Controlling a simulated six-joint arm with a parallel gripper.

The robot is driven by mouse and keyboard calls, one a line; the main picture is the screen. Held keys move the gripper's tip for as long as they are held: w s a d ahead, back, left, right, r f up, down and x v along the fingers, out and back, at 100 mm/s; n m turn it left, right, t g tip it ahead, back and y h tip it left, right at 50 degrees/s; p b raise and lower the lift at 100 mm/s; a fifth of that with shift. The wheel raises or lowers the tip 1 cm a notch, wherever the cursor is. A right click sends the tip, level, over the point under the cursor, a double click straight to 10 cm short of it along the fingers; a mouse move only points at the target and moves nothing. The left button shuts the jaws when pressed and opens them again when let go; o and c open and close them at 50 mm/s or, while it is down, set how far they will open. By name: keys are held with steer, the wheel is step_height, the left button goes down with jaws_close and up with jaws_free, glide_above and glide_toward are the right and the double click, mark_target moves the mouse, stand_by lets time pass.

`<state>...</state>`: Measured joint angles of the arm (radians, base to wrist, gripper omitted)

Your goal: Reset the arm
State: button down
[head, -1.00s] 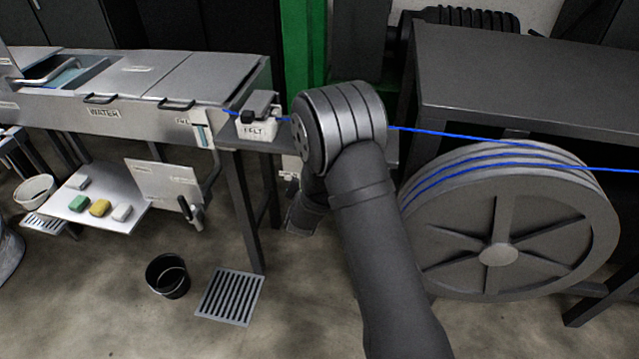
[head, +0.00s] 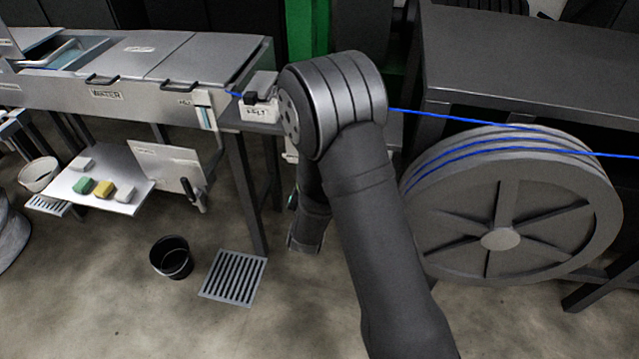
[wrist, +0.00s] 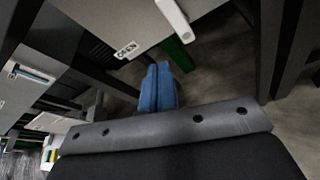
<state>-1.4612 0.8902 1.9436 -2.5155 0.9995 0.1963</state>
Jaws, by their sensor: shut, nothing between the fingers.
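My gripper (wrist: 158,72) shows in the wrist view as two blue fingers pressed side by side, shut and empty. It points down past the metal bench, with a panel marked OPEN (wrist: 128,50) just beyond it. In the head view my arm rises from the bottom right to a high elbow, and the forearm hangs down behind it. The fingers are hidden there. The blue cable (head: 450,116) runs from the water trough's right end, behind my elbow, to the reel (head: 500,239) at right. My gripper is apart from the cable.
The water trough (head: 150,95) stands at left, with a white block marked FELT (head: 258,113) at its right end. A low shelf (head: 70,188) holds small coloured blocks. A black bucket (head: 171,258) and a floor grate (head: 233,278) lie below. A dark table (head: 520,65) stands behind the reel.

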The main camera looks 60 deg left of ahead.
stand_by(0.3)
steer(key=w+a, duration=0.3)
steer(key=a, duration=0.4)
step_height(320, 180, down, 10)
steer(key=n+h, duration=0.1)
steer(key=n, duration=0.1)
steer(key=shift+t, duration=0.4)
steer(key=shift+s+a+r, duration=0.1)
